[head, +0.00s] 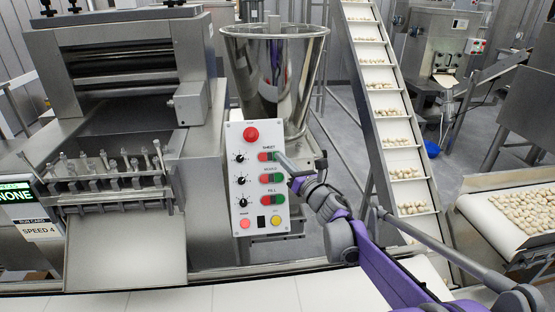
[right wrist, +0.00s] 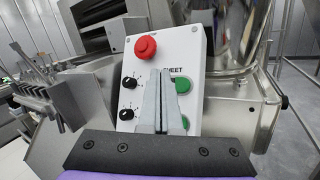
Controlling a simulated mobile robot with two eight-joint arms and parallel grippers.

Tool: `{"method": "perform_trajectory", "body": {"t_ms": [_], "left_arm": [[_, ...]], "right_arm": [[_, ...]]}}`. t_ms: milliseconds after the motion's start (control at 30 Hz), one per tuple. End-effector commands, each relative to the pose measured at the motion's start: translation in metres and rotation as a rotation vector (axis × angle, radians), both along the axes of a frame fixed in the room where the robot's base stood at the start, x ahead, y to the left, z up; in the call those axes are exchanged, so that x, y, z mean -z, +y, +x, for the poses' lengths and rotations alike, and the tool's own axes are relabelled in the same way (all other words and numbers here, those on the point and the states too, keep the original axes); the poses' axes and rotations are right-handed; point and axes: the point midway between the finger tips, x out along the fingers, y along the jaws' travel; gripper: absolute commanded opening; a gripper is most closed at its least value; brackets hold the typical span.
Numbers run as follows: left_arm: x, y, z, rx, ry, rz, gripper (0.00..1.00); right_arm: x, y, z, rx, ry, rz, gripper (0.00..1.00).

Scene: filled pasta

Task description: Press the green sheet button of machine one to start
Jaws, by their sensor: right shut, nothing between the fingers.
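The white control panel (head: 258,210) stands on the front of the machine, with rows labelled SHEET, a second row and FILL. The green sheet button (right wrist: 183,85) shows in the right wrist view, just right of my fingers. In the head view my right gripper (head: 279,157) reaches in from the right, its tip at the top row, partly hiding that green button. In the right wrist view my right gripper (right wrist: 161,78) is shut and empty in front of the panel. I cannot tell whether the tip touches the button. My left gripper is not in view.
A red round button (head: 251,134) sits above the rows, and another green button (head: 279,177) is just below. A steel hopper (head: 272,75) rises behind the panel. An inclined conveyor (head: 384,100) carries pasta at right. A display (head: 20,197) reads NONE at left.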

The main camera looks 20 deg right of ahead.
Motion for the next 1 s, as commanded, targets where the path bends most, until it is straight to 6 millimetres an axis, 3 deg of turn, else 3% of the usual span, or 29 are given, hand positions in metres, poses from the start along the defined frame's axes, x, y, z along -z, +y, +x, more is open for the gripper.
{"method": "perform_trajectory", "body": {"t_ms": [400,1000], "left_arm": [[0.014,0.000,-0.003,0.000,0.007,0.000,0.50],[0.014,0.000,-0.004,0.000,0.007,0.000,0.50]], "right_arm": [[0.024,-0.011,0.037,0.000,0.000,0.000,0.00],[0.026,-0.012,0.040,0.000,0.000,0.000,0.00]]}}
